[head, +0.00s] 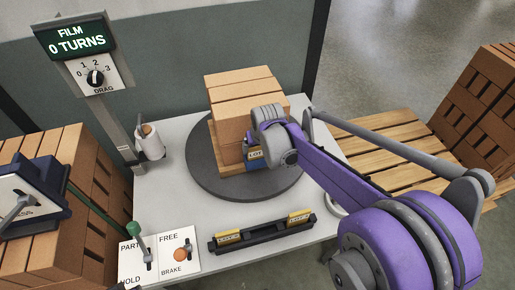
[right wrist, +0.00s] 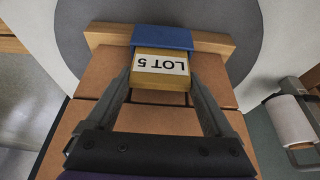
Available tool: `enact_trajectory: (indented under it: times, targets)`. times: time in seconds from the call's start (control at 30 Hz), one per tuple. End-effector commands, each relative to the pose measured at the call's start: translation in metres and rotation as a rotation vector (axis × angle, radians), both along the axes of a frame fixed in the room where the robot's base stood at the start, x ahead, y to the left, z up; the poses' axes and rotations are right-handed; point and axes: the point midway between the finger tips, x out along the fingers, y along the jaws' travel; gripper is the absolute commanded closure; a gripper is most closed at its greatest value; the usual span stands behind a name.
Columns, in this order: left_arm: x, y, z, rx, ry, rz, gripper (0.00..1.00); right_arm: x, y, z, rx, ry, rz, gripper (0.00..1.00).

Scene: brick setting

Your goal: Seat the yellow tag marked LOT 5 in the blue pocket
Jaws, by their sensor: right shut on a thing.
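My right gripper (head: 264,148) is at the near face of the brick stack on the round turntable. In the right wrist view its fingers (right wrist: 161,72) are shut on the yellow tag (right wrist: 146,82), whose white label reads LOT 5. The blue pocket (right wrist: 162,36) is on the wooden board at the stack's base. The tag's far edge meets or enters the pocket; I cannot tell how deep. In the head view the gripper partly hides pocket and tag. My left gripper is not in view.
The dark turntable (head: 205,183) carries the brick stack (head: 240,88). A black rack (head: 264,235) with yellow tags at both ends stands at the table's front. A lever panel (head: 160,262) is left of it. A film post (head: 120,135) stands at the left; brick piles flank the table.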

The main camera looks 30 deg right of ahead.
Motion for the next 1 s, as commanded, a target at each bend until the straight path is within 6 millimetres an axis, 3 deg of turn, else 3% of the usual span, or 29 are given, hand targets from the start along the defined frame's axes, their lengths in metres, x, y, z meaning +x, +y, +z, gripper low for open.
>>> enact_trajectory:
  times: [0.2,0.23,0.3,0.53,0.67,1.0]
  targets:
    - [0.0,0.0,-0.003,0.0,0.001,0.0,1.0,0.0,0.0,-0.004,0.0,0.0,0.0,0.69]
    - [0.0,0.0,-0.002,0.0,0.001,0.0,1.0,0.0,0.0,-0.003,0.0,0.0,0.0,0.08]
    - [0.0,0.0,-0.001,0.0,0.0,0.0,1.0,0.0,0.0,-0.003,0.0,0.0,0.0,0.0]
    - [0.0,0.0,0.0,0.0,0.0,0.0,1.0,0.0,0.0,-0.001,0.0,0.0,0.0,0.0]
    - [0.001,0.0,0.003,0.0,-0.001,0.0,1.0,-0.003,0.001,0.009,0.0,0.0,0.0,0.0]
    - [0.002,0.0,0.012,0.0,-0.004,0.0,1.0,-0.03,0.007,0.075,0.0,0.0,0.0,0.0]
